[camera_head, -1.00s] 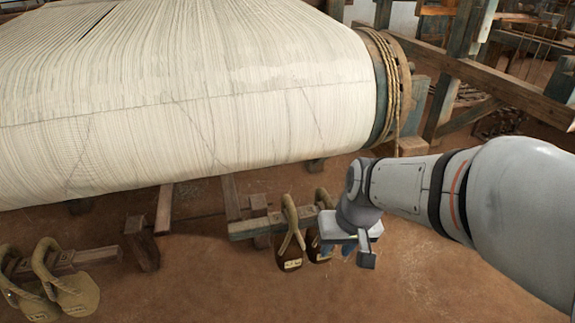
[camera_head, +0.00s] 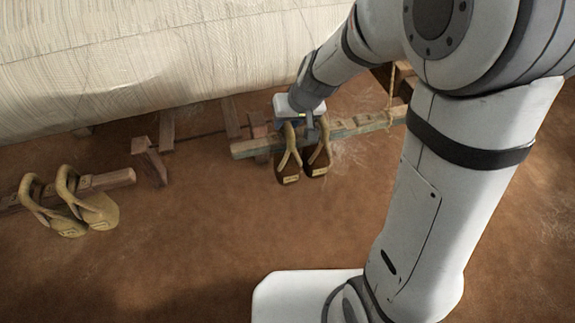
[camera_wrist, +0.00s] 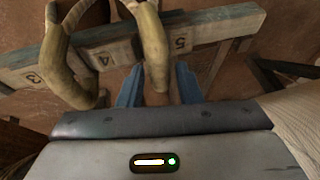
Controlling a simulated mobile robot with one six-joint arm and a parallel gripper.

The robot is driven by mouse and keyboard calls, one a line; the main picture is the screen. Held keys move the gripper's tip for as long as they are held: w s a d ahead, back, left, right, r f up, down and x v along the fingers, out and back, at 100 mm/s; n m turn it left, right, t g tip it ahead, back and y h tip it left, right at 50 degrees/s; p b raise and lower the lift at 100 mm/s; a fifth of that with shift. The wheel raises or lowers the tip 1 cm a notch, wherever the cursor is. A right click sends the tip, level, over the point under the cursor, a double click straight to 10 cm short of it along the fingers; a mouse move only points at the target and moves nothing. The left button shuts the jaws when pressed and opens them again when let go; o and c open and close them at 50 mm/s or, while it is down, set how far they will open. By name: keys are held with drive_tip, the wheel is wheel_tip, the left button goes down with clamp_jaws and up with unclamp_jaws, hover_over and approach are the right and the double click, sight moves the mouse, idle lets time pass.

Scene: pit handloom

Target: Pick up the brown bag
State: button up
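Two brown bags hang side by side by tan loop handles from a wooden rail in the head view: a left brown bag (camera_head: 289,173) and a right brown bag (camera_head: 318,162). Each has a small pale label. My gripper (camera_head: 303,120) is above them at the rail, partly hidden by my own wrist. In the wrist view, its blue fingers (camera_wrist: 158,88) are apart. The end of one tan handle (camera_wrist: 152,45) reaches into the gap between them; I cannot tell whether they touch it. Another handle (camera_wrist: 55,60) lies to the left, outside the fingers.
The wooden rail (camera_head: 353,126) bears the numbers 3, 4 and 5 in the wrist view. Two tan bags (camera_head: 97,211) hang on another rail at left. The white warp roll (camera_head: 120,60) is close behind my gripper. The earth floor in front is clear.

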drive_tip(key=shift+x, duration=0.8)
drive_tip(key=shift+r, duration=0.1)
clamp_jaws()
idle(0.7)
